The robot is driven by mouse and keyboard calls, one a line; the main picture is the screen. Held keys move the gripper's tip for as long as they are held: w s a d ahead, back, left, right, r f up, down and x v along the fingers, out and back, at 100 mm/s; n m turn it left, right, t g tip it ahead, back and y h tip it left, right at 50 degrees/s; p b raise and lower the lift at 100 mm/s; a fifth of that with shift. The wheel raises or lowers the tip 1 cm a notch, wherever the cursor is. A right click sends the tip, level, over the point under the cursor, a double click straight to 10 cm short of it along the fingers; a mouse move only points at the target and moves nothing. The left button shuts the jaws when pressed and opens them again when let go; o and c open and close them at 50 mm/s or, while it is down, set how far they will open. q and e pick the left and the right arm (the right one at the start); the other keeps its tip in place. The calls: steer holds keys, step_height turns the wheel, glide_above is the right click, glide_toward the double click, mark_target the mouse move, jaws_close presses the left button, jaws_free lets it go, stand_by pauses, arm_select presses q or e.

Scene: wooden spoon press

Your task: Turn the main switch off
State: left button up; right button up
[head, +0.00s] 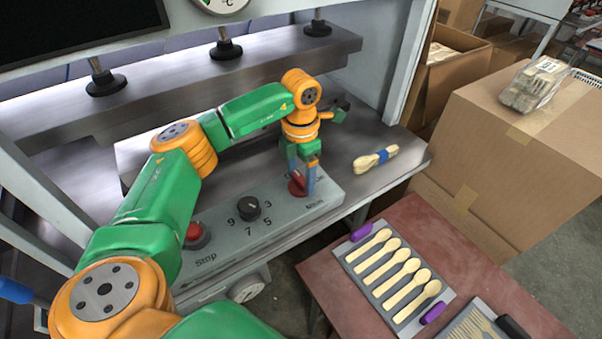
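The red main switch (297,187) is a rotary knob at the right end of the grey control panel (222,250). Its marked labels are too small and partly covered to read. My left gripper (302,181) points down over the switch, with its blue fingers on either side of the red knob. The fingers partly hide it, and I cannot tell whether they press on it or only stand around it. My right gripper is not in view.
A black numbered dial (249,208) and a red Stop button (196,235) are on the same panel. A bundle of spoons (375,158) lies right of it. A spoon tray (352,246) sits on the red table (430,215). Cardboard boxes (545,150) stand at right.

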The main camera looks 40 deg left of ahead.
mark_target(301, 177)
arm_select(q)
steer(key=shift+o, duration=1.4)
step_height(301, 177, up, 7)
steer(key=shift+r+b, duration=0.1)
steer(key=shift+b, duration=0.5)
